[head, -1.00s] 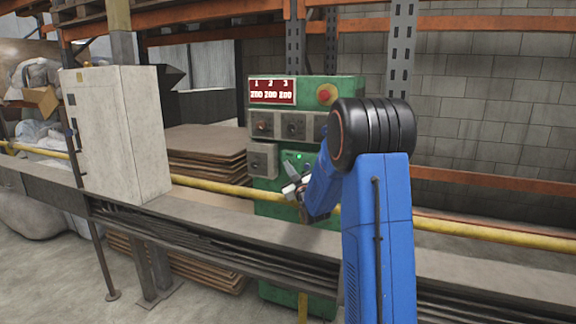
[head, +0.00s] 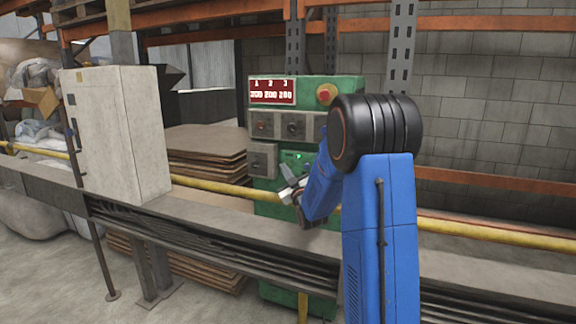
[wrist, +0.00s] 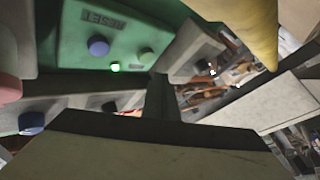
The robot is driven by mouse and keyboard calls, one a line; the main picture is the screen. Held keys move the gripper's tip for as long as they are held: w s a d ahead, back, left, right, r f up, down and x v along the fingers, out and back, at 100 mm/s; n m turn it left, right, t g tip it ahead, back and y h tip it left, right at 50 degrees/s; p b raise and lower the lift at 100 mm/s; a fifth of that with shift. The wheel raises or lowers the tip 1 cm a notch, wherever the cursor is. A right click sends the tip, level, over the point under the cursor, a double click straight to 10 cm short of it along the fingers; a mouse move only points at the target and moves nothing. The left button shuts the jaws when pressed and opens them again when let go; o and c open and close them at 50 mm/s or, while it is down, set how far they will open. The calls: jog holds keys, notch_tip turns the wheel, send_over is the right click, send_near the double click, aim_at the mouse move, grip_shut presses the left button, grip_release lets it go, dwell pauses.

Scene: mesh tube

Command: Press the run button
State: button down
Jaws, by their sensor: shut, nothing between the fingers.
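The green control panel (head: 340,92) stands behind the rail in the head view. In the wrist view it shows a blue button (wrist: 98,45) below a label, a small lit green lamp (wrist: 115,67) and a pale green button (wrist: 146,55). My gripper (head: 285,172) is in front of the panel's lower part, just left of and below the lit lamp (head: 299,156). Its fingers are shut and empty; in the wrist view the fingertips (wrist: 161,82) lie below the pale green button. I cannot tell any contact.
A red emergency button (head: 326,94) and a red display (head: 272,91) sit higher on the panel. Grey switch boxes (head: 262,160) stick out beside my gripper. A yellow rail (head: 450,233) and a grey beam (head: 210,228) cross in front. A grey cabinet (head: 125,130) stands left.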

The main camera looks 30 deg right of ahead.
jog(key=shift+s+a, duration=1.15)
jog(key=shift+a, duration=0.3)
jog(key=s+a+f+m+g+y, duration=0.1)
jog(key=s+a+g, duration=0.3)
jog(key=s+a, duration=0.3)
jog(key=s+a+f+m+g, duration=0.1)
jog(key=s+a+g, duration=0.3)
jog(key=s, duration=0.5)
jog(key=s+a+f+g, duration=0.2)
jog(key=s+a+f, duration=0.1)
jog(key=s, duration=0.8)
jog(key=s+a+f+m+g+y, duration=0.1)
jog(key=s+a+f+g, duration=0.2)
jog(key=s, duration=0.8)
jog(key=s+a+f+g+y, duration=0.1)
jog(key=s+a+f+g, duration=0.2)
jog(key=s, duration=0.8)
jog(key=shift+s+a+f+m, duration=0.2)
jog(key=shift+s+a+m, duration=0.1)
jog(key=shift+m, duration=0.1)
